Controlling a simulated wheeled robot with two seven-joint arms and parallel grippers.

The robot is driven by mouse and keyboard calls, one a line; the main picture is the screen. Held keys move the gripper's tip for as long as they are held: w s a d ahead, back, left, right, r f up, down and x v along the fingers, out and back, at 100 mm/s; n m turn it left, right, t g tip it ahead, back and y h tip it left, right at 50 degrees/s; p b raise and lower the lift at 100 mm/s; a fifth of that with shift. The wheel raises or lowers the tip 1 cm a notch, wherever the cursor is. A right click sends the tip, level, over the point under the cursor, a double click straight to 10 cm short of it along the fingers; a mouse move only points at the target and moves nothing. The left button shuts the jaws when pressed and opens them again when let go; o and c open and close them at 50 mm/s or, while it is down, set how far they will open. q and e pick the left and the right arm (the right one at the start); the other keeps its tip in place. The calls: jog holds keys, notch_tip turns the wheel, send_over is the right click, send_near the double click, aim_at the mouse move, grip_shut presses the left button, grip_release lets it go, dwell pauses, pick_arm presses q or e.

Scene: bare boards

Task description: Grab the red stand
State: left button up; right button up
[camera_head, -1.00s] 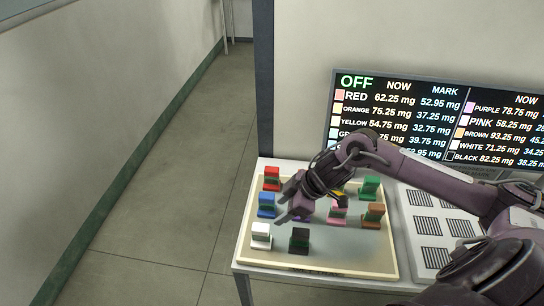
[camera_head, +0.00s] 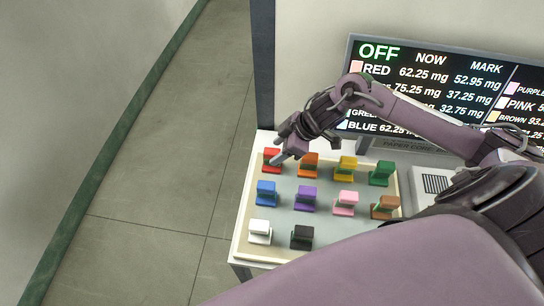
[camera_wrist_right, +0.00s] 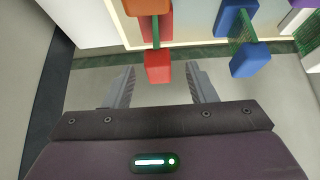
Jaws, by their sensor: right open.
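The red stand (camera_head: 271,159) is at the back left corner of the tray (camera_head: 242,215). In the right wrist view the red stand (camera_wrist_right: 158,66) shows upper middle, with its near block just ahead of and between the two fingers. My right gripper (camera_head: 280,152) is open, its fingertips at the red stand in the head view. In the right wrist view the open fingers (camera_wrist_right: 160,78) have a clear gap, and I see no grip on the stand. My left gripper is not in view.
The orange stand (camera_head: 308,165) is right beside the red one, and the blue stand (camera_head: 265,192) is in front of it. Several other coloured stands fill the tray. A display board (camera_head: 420,85) stands behind. Open floor (camera_head: 150,170) lies to the left.

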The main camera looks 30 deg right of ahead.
aim_at(268, 156)
jog(key=p+x, duration=0.1)
jog(key=x, duration=0.4)
jog(key=shift+w+a+f, duration=0.1)
jog(key=shift+w, duration=0.05)
jog(key=shift+c, duration=0.4)
jog(key=c, duration=1)
